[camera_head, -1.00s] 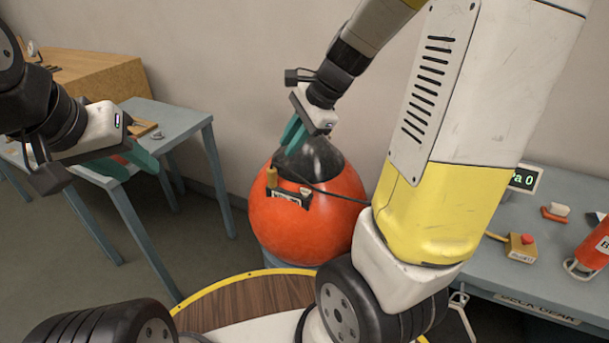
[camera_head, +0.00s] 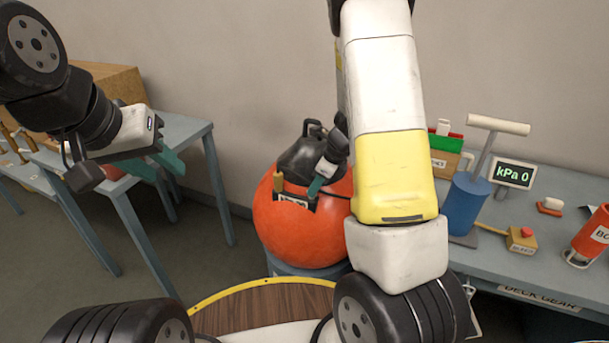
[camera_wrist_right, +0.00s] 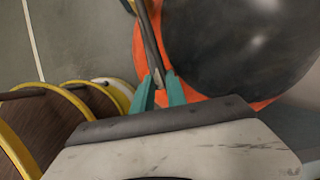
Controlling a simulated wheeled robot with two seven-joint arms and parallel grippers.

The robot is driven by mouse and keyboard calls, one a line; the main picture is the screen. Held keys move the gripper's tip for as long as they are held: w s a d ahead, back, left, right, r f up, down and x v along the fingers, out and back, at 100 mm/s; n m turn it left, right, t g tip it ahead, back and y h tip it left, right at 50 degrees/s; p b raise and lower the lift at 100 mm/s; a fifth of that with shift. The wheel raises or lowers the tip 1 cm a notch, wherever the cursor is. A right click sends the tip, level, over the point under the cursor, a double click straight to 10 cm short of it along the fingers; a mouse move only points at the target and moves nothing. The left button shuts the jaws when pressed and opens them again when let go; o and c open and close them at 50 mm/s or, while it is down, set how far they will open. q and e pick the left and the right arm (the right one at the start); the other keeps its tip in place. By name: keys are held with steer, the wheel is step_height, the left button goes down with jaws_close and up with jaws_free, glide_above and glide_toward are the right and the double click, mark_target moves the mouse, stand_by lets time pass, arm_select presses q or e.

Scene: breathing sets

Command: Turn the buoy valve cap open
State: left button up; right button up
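The orange buoy (camera_head: 290,236) with its black top (camera_head: 302,160) stands in the middle of the head view. A small brass-coloured cap (camera_head: 278,181) is at its upper left, beside a white label (camera_head: 292,200). My right gripper (camera_head: 315,189) is low over the buoy's front, to the right of the cap. In the right wrist view its teal fingers (camera_wrist_right: 160,92) are apart, with a dark hose-like piece (camera_wrist_right: 150,45) showing between or beyond them; contact is unclear. My left gripper (camera_head: 158,166) is at the left, away from the buoy, its teal fingers apart and empty.
A grey bench at the right (camera_head: 535,245) holds a blue pump (camera_head: 466,205), a kPa 0 display (camera_head: 513,174) and a red-button box (camera_head: 521,240). A blue-grey table (camera_head: 180,130) stands at the left. My right arm covers part of the buoy's right side.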

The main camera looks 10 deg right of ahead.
steer(key=shift+w+a+f, duration=0.1)
steer(key=shift+a+f, duration=0.1)
steer(key=shift+f, duration=0.35)
steer(key=shift+c, duration=0.3)
jaws_close()
